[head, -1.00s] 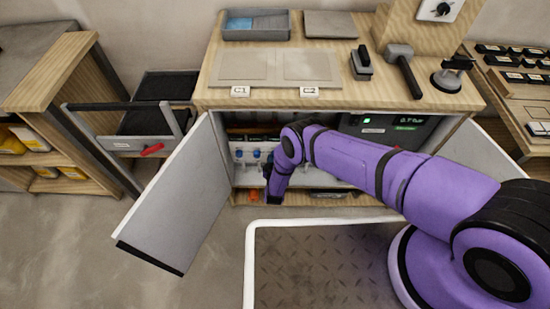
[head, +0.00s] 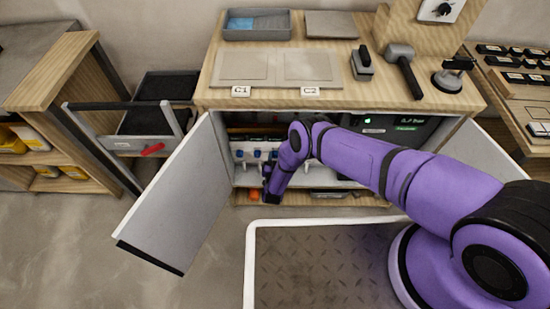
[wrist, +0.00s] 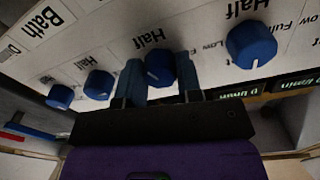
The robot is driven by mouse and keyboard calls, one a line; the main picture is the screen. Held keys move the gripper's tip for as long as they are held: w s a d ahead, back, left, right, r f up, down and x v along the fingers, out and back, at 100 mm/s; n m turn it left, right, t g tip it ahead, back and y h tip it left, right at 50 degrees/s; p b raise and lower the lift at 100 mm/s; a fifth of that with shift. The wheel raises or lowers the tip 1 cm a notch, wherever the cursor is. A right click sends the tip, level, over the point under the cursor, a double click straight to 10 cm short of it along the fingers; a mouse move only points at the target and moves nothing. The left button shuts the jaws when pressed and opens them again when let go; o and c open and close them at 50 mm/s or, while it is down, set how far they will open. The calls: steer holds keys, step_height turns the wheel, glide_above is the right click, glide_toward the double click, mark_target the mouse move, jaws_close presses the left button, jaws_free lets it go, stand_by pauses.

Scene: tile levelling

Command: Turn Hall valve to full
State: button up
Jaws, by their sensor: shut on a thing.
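In the wrist view my gripper (wrist: 159,82) has its two fingers on either side of a blue knob (wrist: 160,63) and is shut on it. A white pointer line shows on this knob. The knob sits on a white panel (wrist: 112,52) printed with "Half", "Low" and "Full" marks. No readable "Hall" label shows, so I cannot tell which valve this is. More blue knobs stand to its left (wrist: 98,85) and right (wrist: 252,44). In the head view my gripper (head: 268,196) reaches into the open cabinet, and blue knobs (head: 256,153) show left of my arm.
The cabinet's left door (head: 175,200) stands open, and its right door (head: 486,152) too. A display unit (head: 400,122) with a green light is inside at the right. An orange thing (head: 254,195) lies low, beside my gripper. The worktop above carries tiles and tools.

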steer(key=m, duration=0.5)
steer(key=shift+m, duration=0.3)
steer(key=m, duration=0.5)
steer(key=shift+g, duration=0.3)
steer(key=m, duration=0.5)
steer(key=shift+r+m, duration=0.1)
steer(key=shift+m, duration=0.2)
steer(key=m, duration=0.5)
steer(key=shift+y, duration=0.3)
steer(key=shift+m, duration=0.4)
steer(key=o, duration=0.9)
steer(key=shift+r, duration=0.1)
steer(key=shift+o, duration=0.2)
steer(key=s, duration=1)
steer(key=shift+s+a+r, duration=0.2)
steer(key=shift+s+r, duration=0.05)
steer(key=shift+s, duration=0.15)
